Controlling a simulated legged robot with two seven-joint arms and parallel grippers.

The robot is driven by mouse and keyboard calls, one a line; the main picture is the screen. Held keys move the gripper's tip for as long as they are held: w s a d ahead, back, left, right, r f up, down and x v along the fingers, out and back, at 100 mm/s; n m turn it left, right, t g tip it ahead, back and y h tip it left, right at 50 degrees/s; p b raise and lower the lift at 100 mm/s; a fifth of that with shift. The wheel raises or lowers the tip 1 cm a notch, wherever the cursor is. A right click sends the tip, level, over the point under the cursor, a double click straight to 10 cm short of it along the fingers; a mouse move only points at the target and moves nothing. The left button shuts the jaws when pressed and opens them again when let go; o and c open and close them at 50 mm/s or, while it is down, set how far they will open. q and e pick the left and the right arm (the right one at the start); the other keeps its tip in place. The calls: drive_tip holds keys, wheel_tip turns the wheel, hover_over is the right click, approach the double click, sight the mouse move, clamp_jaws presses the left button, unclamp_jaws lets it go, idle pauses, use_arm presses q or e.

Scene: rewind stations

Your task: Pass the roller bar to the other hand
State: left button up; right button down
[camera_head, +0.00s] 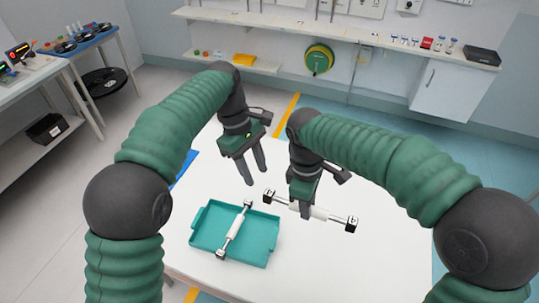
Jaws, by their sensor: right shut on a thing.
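A roller bar (319,213) with a white middle and black end blocks is held by my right gripper (304,209) above the white table. It lies roughly level, its right end lower in the picture. A second, similar roller bar (235,228) lies slantwise in the teal tray (205,243). My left gripper (256,178) is open and empty, fingers pointing down, to the left of the held bar and above the tray's far edge. The fingertips of my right gripper are partly hidden by the bar.
The white table (367,262) is clear to the right of the tray. A blue item (185,165) lies at its left edge, partly hidden by my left arm. A wall shelf (350,42) with small items and a white cabinet (455,90) stand at the back. A side bench (62,62) is at left.

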use_arm(q)
drive_tip(key=d+r+n+g, duration=0.2)
drive_tip(key=d+r+n, duration=0.1)
drive_tip(key=d+r, duration=0.15)
drive_tip(key=x, duration=1.1)
drive_tip(key=shift+h, duration=0.3)
drive_tip(key=shift+s+f, duration=0.1)
drive_tip(key=c, duration=0.8)
clamp_jaws()
use_arm(e)
drive_tip(key=shift+s, duration=0.1)
drive_tip(key=shift+s+a, duration=0.1)
drive_tip(key=shift+a, duration=0.05)
